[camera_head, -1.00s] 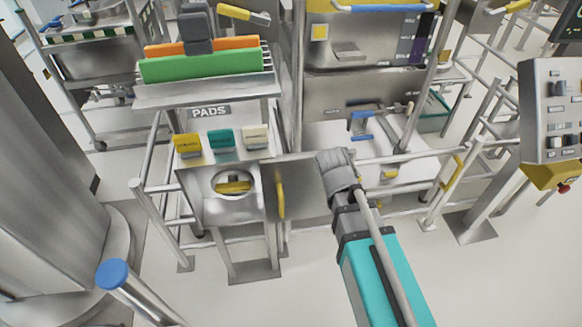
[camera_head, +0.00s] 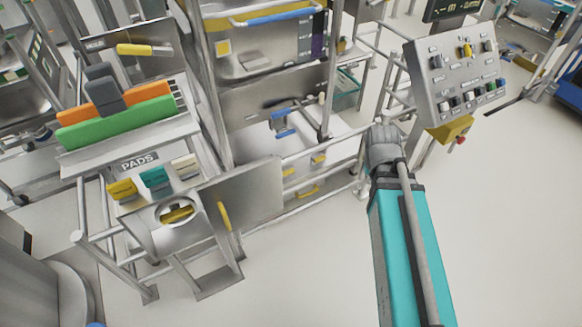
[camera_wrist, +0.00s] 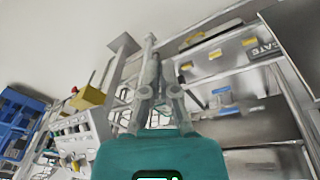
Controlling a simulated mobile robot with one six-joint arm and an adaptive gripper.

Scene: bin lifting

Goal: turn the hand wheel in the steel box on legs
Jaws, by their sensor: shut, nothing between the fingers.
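The steel box on legs (camera_head: 143,234) stands at the lower left in the head view, under the PADS shelf. Its door (camera_head: 262,190) is swung open to the right and carries a yellow handle (camera_head: 224,216). The round hand wheel (camera_head: 160,212) has a yellow bar (camera_head: 178,214) across it and shows in the box front. My arm is well to the right of the box and door, apart from both. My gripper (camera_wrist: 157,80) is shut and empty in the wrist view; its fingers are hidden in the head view. I cannot make out the wheel in the wrist view.
A control panel (camera_head: 460,80) with a yellow underside stands right of my arm; it also shows in the wrist view (camera_wrist: 72,140). Metal rails (camera_head: 325,145) and a steel machine (camera_head: 275,85) stand behind the door. The floor (camera_head: 310,265) between box and arm is clear.

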